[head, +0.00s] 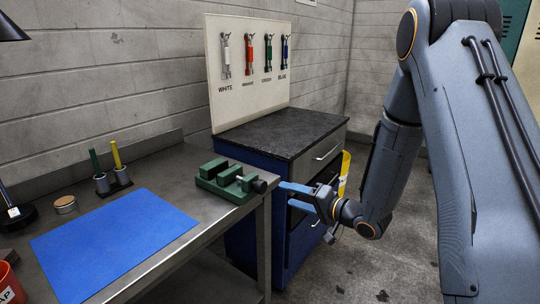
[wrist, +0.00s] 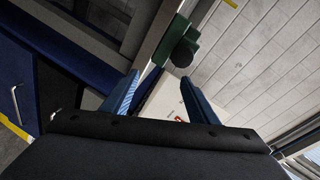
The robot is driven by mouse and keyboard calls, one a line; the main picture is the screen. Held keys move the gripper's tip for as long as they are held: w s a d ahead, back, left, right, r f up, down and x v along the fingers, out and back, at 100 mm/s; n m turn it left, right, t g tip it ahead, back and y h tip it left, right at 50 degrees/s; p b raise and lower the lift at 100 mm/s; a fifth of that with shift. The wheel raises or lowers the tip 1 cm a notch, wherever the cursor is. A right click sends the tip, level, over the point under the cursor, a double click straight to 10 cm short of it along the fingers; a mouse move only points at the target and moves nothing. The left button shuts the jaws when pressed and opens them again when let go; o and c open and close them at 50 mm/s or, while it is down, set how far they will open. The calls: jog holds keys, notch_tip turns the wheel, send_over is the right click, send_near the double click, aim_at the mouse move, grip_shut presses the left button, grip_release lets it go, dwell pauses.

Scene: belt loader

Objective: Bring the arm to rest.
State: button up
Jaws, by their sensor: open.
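My gripper (head: 296,192) is at the end of my arm on the right of the head view, at about the height of the metal table's right corner. Its blue fingers point left, close to the green vise (head: 228,180) on the table, and hold nothing. In the wrist view my gripper (wrist: 160,100) shows two blue fingers spread wide apart with nothing between them. The green vise (wrist: 181,42) with its dark round end appears beyond the fingertips there.
A blue cabinet (head: 282,140) stands behind my gripper, with a tool board (head: 247,68) above. Floor at lower right is clear.

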jog(key=s+d+f+n+g+h, duration=0.1)
jog(key=s+d+n+g+h, duration=0.15)
jog(key=s+d+h, duration=0.55)
jog(key=s+d+r+n+g+h, duration=0.1)
jog(key=s+g, duration=0.7)
jog(key=s, duration=1.2)
jog(key=shift+d+n+h, duration=0.25)
jog(key=shift+n+h, duration=0.3)
jog(key=shift+h, duration=0.45)
jog(key=shift+s+r, duration=0.1)
